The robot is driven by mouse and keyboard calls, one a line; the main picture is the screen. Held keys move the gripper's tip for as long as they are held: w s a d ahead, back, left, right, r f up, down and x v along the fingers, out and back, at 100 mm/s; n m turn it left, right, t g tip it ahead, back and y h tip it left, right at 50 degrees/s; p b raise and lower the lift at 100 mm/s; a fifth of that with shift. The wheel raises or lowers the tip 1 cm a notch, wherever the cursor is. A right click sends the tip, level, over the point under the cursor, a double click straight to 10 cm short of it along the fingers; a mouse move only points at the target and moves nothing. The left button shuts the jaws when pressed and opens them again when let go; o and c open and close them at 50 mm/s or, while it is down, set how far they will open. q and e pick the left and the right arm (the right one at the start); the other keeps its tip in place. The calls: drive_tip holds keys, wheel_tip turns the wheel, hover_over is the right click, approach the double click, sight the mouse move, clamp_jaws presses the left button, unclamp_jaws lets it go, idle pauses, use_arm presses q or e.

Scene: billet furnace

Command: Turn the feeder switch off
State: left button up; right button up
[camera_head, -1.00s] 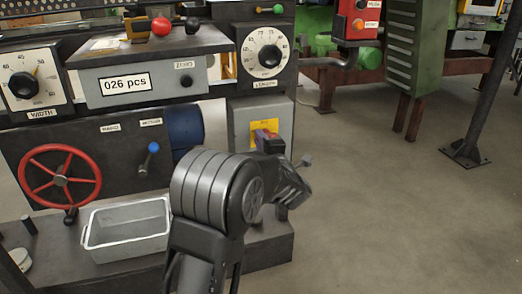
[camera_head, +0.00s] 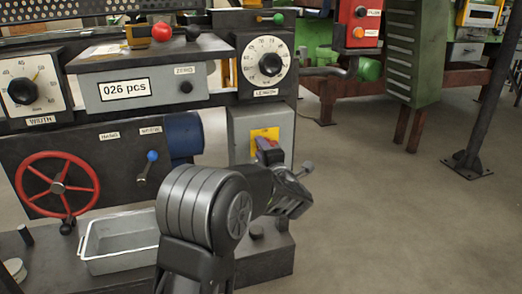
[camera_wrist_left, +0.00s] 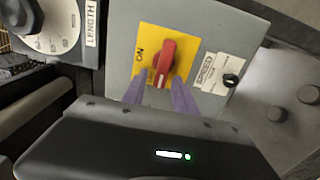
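The feeder switch is a red rotary handle (camera_wrist_left: 163,62) on a yellow plate (camera_wrist_left: 185,45) marked ON, on a grey box. In the left wrist view the handle stands nearly upright, tilted slightly, its upper end right of the ON label. My left gripper (camera_wrist_left: 158,92) has its two purple fingers apart, one on each side of the handle's lower end. Gaps show beside the handle; any contact is unclear. In the head view the yellow plate (camera_head: 264,133) shows at the grey box, with my left gripper (camera_head: 270,155) in front, partly hiding the handle. My right gripper is not in view.
A SPEED label with a small black knob (camera_wrist_left: 231,80) sits right of the switch. The LENGTH dial (camera_head: 267,60) is above the box. A red handwheel (camera_head: 57,187), a blue-tipped lever (camera_head: 150,160) and a grey tray (camera_head: 120,240) are left. Open floor lies right.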

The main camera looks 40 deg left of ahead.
use_arm(q)
drive_tip(key=shift+s+d, duration=0.1)
drive_tip(key=p+v, duration=0.1)
drive_tip(key=v, duration=0.6)
drive_tip(key=shift+d+p, duration=0.25)
drive_tip(key=shift+p, duration=0.15)
drive_tip(key=shift+s, duration=0.15)
